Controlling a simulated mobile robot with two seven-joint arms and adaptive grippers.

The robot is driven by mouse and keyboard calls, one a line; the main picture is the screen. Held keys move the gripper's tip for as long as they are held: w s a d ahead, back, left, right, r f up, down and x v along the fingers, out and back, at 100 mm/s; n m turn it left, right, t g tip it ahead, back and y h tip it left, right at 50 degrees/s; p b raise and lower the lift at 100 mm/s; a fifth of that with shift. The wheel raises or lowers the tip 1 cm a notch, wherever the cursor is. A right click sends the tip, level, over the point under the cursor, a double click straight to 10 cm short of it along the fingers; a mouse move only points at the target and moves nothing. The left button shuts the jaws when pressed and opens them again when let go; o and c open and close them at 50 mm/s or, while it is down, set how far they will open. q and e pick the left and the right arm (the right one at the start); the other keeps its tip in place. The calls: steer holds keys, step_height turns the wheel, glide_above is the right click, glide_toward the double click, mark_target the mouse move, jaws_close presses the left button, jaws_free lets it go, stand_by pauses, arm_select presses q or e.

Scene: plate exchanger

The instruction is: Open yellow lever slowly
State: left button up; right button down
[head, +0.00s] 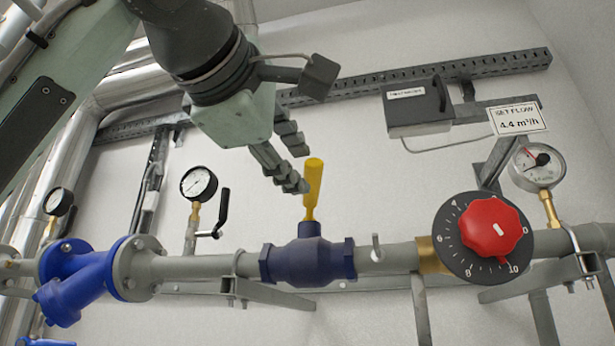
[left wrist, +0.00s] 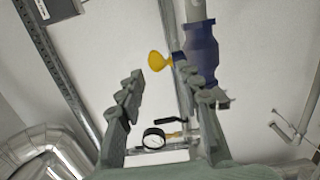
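The yellow lever (head: 313,185) stands nearly upright on the dark blue valve body (head: 308,262) in the head view. In the left wrist view the lever (left wrist: 158,61) shows end-on beside the valve body (left wrist: 201,55), just beyond and between my fingertips. My left gripper (head: 299,168) comes in from above, just left of the lever's upper part. Its fingers are apart with nothing between them, as the left wrist view (left wrist: 158,77) also shows. I cannot tell whether a fingertip touches the lever. My right gripper is out of view.
A red knob on a black dial (head: 492,228) sits right on the same pipe. A pressure gauge (head: 198,184) with a black-handled cock (head: 222,213) stands left of the valve. A blue strainer (head: 75,275) is farther left. A grey box (head: 417,104) hangs on the rail above right.

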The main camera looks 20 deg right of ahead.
arm_select(q)
steer(key=v, duration=0.4)
steer(key=shift+s+a, duration=0.25)
steer(key=shift+s, duration=0.05)
